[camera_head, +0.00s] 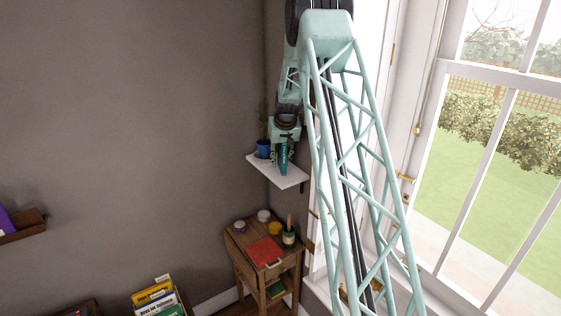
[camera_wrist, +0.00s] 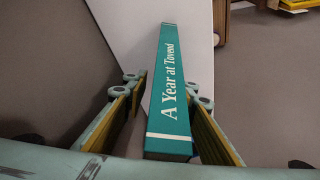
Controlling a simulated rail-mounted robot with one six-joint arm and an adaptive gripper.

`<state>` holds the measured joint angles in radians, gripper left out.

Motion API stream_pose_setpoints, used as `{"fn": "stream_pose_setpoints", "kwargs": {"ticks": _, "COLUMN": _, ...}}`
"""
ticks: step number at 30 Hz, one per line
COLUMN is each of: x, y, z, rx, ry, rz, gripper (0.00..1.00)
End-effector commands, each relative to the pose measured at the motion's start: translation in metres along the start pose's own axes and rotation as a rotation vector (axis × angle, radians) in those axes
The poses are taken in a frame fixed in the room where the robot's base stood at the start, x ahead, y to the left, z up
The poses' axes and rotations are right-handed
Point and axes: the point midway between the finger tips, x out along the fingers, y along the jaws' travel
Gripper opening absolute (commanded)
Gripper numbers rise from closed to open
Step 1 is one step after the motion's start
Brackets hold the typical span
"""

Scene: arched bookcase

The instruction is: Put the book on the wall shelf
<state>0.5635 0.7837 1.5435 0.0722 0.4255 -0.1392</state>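The teal book, titled "A Year at Tovend", stands upright on the white wall shelf (camera_head: 287,179) in the head view, beside a potted plant. Its spine (camera_wrist: 169,90) faces the camera in the wrist view, with the white shelf (camera_wrist: 128,30) behind it. My gripper (camera_wrist: 166,88) is around the book, one finger on each side. A gap shows between the left finger and the book; the right finger is very close to it. The fingers look open. In the head view my gripper (camera_head: 284,145) is above the shelf and partly covers the book.
A blue pot with a plant (camera_head: 263,147) stands on the shelf's left part. Below is a small wooden table (camera_head: 236,241) with a red book (camera_head: 264,252), jars and a bottle. The window is to the right. Several books (camera_head: 157,294) stand in a box lower left.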

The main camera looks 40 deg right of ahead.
Motion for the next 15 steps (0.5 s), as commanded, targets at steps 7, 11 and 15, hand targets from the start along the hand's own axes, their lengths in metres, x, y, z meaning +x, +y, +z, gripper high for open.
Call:
{"fn": "stream_pose_setpoints", "kwargs": {"ticks": 7, "x": -0.0003, "y": 0.0, "z": -0.0001, "rx": 0.0, "ry": 0.0, "rz": 0.0, "gripper": 0.25}}
{"fn": "stream_pose_setpoints", "kwargs": {"ticks": 11, "x": -0.0012, "y": 0.0, "z": -0.0006, "rx": 0.0, "ry": 0.0, "rz": 0.0, "gripper": 0.25}}
{"fn": "stream_pose_setpoints", "kwargs": {"ticks": 15, "x": -0.0046, "y": 0.0, "z": -0.0017, "rx": 0.0, "ry": 0.001, "rz": 0.0, "gripper": 0.25}}
